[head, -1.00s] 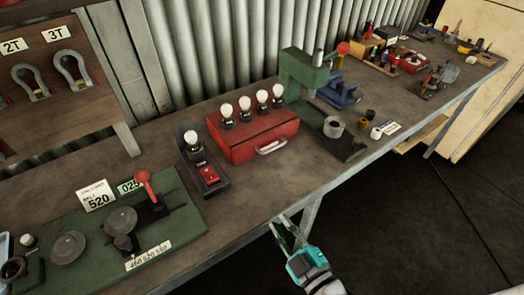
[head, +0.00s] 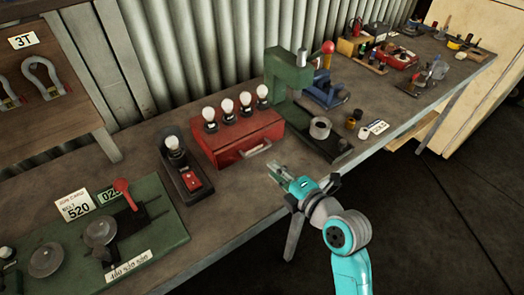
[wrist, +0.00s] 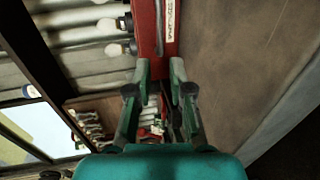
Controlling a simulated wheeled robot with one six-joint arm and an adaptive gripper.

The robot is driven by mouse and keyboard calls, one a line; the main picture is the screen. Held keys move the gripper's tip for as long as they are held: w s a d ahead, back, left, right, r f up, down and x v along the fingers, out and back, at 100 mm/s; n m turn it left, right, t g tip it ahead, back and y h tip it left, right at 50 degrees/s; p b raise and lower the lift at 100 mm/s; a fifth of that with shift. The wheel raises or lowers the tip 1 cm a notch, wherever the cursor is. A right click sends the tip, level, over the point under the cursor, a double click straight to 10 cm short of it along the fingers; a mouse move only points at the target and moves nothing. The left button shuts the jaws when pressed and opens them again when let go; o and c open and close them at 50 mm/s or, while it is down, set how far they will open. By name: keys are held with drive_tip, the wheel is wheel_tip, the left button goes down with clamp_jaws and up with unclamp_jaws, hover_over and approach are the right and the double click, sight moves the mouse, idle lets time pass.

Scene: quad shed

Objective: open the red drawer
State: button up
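The red drawer (head: 243,152) is the front of a red box on the workbench, with a pale bar handle (head: 256,149). It looks shut. Several white bulbs in black holders stand on top of the box. My gripper (head: 276,172) is in front of the drawer, a little short of the handle, with its fingers apart and nothing between them.
A single-bulb holder with a red switch (head: 193,181) stands left of the box. A green press (head: 290,75) stands close on its right. A green board with discs (head: 155,215) lies front left. Bare bench top (head: 232,205) lies before the drawer.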

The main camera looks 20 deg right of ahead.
sight(255, 152)
drive_tip(key=x, duration=1)
drive_tip(key=shift+w, duration=0.2)
clamp_jaws()
